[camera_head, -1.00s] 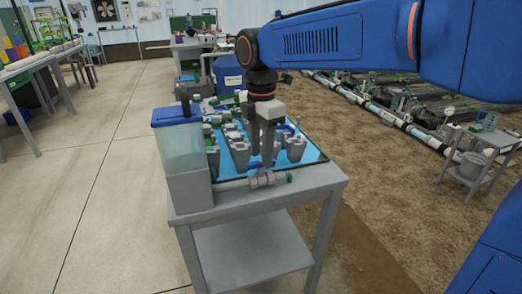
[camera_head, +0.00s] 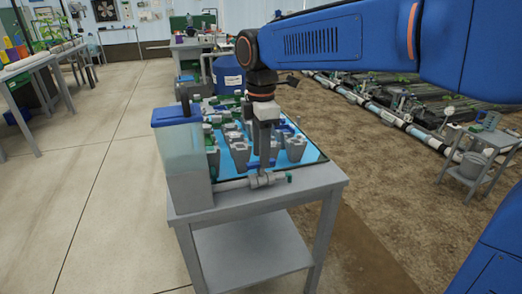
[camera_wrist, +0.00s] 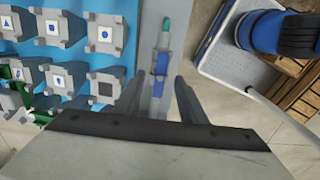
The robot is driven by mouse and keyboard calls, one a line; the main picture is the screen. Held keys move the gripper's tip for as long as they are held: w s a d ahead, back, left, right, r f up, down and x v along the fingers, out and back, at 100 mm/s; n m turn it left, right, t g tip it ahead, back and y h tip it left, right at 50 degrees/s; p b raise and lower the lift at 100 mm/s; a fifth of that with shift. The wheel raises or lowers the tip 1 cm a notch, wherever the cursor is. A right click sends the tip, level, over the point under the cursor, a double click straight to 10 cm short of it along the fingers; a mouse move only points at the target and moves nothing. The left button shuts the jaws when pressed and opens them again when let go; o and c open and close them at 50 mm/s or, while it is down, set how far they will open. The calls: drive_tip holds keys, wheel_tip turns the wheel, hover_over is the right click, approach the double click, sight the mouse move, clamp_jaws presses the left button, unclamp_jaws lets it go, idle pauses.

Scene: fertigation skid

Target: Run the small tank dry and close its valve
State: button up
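The small tank (camera_head: 186,158) stands at the table's left front corner, with a blue lid and a pale, cloudy wall. I cannot make out a liquid level. A grey pipe (camera_head: 233,184) runs right from its foot to a valve (camera_head: 260,180) and ends in a green tip (camera_head: 289,177). In the wrist view the valve's blue handle (camera_wrist: 160,64) seems to lie along the pipe, below the green tip (camera_wrist: 166,24). My gripper (camera_head: 264,163) points down over the valve. In the wrist view its fingers (camera_wrist: 158,88) stand apart, one on each side of the pipe line, with gaps to the handle.
Several grey fittings (camera_head: 240,152) stand on the blue panel (camera_head: 310,156) behind the valve. The grey table (camera_head: 255,203) has a free front edge. A blue barrel (camera_head: 228,76) stands behind it, and a small cart (camera_head: 480,155) stands at right.

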drive_tip(key=shift+f, duration=2.2)
clamp_jaws()
drive_tip(key=m, duration=1.4)
drive_tip(key=shift+m, duration=0.4)
drive_tip(key=m, duration=0.4)
drive_tip(key=shift+m, duration=0.3)
unclamp_jaws()
drive_tip(key=shift+r, duration=0.1)
